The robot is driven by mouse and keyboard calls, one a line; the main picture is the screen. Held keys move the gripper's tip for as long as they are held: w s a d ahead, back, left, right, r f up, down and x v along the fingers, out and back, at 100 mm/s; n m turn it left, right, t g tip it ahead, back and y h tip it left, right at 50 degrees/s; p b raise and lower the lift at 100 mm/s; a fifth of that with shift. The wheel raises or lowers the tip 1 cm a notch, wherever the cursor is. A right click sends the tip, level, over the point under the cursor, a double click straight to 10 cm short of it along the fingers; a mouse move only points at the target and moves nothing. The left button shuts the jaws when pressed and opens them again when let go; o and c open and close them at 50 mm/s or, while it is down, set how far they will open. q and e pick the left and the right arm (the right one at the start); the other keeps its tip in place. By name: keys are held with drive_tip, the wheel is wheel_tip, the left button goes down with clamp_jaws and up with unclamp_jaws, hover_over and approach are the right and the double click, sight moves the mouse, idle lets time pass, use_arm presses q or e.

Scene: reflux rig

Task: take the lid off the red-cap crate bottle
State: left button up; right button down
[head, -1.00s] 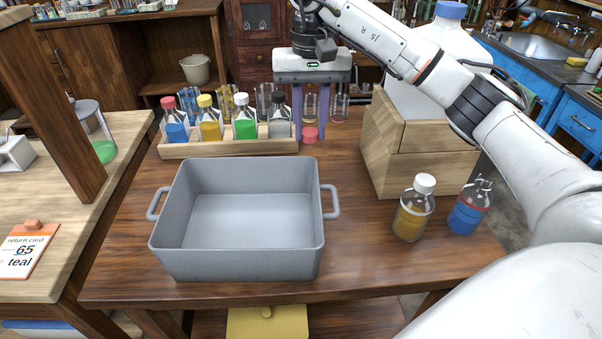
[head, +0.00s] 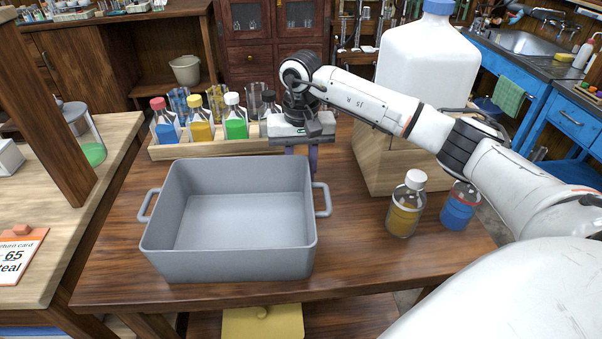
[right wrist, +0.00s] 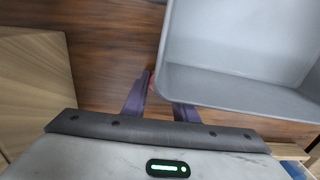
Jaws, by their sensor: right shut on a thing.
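The red-cap bottle (head: 167,128) with blue contents stands upright at the left end of the wooden crate (head: 215,149), its red cap (head: 158,103) on it. My right gripper (head: 301,165) points down just behind the grey tub's right back corner, right of the crate and well away from that bottle. Its fingertips are hidden by the tub in the head view. My left gripper is not in view.
The grey tub (head: 231,256) fills the table's middle and is empty. Yellow, green and dark-capped bottles share the crate, with glasses behind. A wooden box (head: 400,170) with a white jug (head: 425,60) stands right, with amber (head: 404,218) and blue (head: 458,212) bottles in front.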

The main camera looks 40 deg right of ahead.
drive_tip(key=shift+f, duration=0.2)
drive_tip(key=c, duration=1.4)
unclamp_jaws()
drive_tip(key=shift+r, duration=0.1)
drive_tip(key=shift+c, duration=0.2)
wheel_tip(320, 180, up, 12)
drive_tip(key=shift+r, duration=0.15)
